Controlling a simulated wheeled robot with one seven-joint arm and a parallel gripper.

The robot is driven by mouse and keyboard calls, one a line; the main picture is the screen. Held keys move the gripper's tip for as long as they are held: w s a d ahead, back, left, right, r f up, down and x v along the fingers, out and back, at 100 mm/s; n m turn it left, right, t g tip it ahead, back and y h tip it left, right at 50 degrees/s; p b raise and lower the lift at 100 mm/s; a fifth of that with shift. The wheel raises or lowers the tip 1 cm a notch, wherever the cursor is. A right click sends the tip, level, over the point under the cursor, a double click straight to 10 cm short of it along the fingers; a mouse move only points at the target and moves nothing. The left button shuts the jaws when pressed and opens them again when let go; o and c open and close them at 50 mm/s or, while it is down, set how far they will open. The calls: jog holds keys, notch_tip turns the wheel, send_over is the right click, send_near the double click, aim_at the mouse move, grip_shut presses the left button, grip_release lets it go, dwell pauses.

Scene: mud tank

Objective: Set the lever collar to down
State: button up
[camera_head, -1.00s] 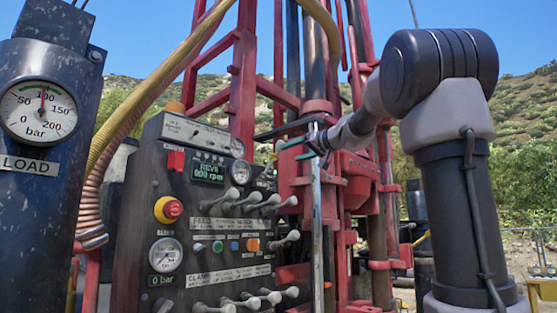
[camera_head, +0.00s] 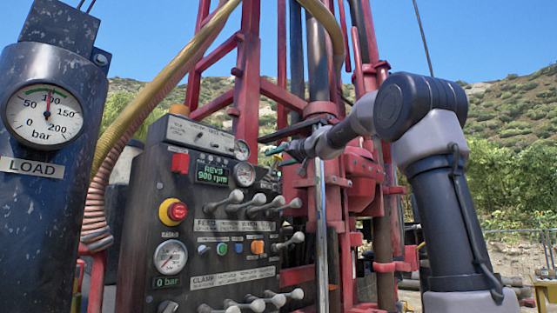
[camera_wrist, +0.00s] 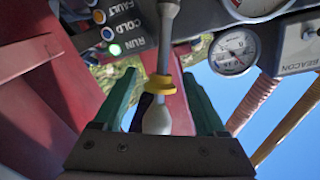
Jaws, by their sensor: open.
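In the wrist view a grey lever (camera_wrist: 168,50) with a yellow collar (camera_wrist: 160,87) and a pale knob (camera_wrist: 157,118) comes from the top toward my gripper (camera_wrist: 160,78). The green fingers are open, one on each side of the collar and knob, with a visible gap on both sides. In the head view my gripper (camera_head: 282,149) is beside the upper right of the control panel (camera_head: 150,215). The collar cannot be made out there.
Several pale-knobbed levers (camera_head: 262,203) stand out from the panel below my gripper. The red rig mast (camera_head: 246,90) and a bright vertical rod (camera_head: 320,210) are close by. The wrist view also shows a round gauge (camera_wrist: 233,52) and indicator lights.

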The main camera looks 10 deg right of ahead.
grip_shut()
dwell(1.4)
